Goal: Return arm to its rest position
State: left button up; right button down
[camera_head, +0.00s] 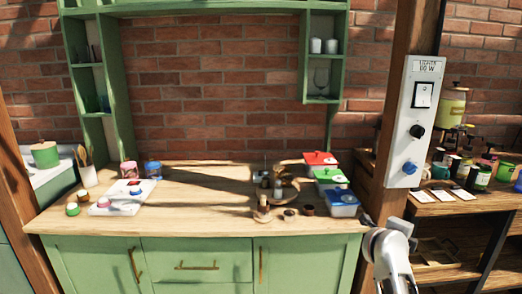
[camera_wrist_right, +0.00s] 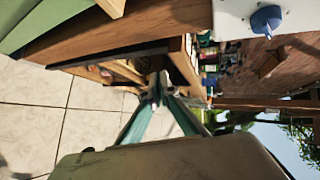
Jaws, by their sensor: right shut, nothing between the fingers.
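My right arm (camera_head: 390,255) rises from the bottom right in the head view, beside the right front corner of the wooden worktop (camera_head: 220,222). My right gripper (camera_wrist_right: 159,82) shows in the right wrist view with its two fingers drawn together at the tips and nothing between them. It points past wooden edges and shelving, with pale tiled floor (camera_wrist_right: 50,115) to the left. In the head view the fingers cannot be clearly made out. My left arm and gripper are not in view.
A white switch panel (camera_head: 414,120) with a blue knob (camera_head: 410,168) is on the post above my right arm. Lidded containers (camera_head: 343,205) stand near the worktop's right edge. A shelf (camera_head: 460,205) with jars is at the right. The worktop's front middle is clear.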

jog(key=s+d+n+t+h, duration=0.2)
jog(key=s+n+t+h, duration=0.1)
jog(key=s+h, duration=0.15)
jog(key=s+a+f+n+t+y, duration=0.3)
jog(key=s+a+f+n+y, duration=0.15)
jog(key=a+n+y, duration=0.35)
jog(key=s+a+f+n+t+y, duration=0.4)
jog(key=s+a+n+y, duration=0.15)
jog(key=a+n, duration=0.5)
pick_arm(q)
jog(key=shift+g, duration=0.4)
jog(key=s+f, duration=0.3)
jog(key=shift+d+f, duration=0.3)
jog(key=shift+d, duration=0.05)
pick_arm(e)
jog(key=s+a+f+n+g+y, duration=0.1)
jog(key=s+a+f+n+g, duration=0.2)
jog(key=s+f, duration=0.8)
jog(key=s+a+f+n+g+y, duration=0.1)
jog(key=s+a+f+n+g, duration=0.2)
jog(key=s+f+n+g, duration=0.3)
jog(key=s+f, duration=0.5)
jog(key=shift+s+a+y, duration=0.2)
jog(key=shift+s+y, duration=0.05)
jog(key=shift+y, duration=0.15)
jog(key=shift+f+n, duration=0.1)
jog(key=shift+n, duration=0.15)
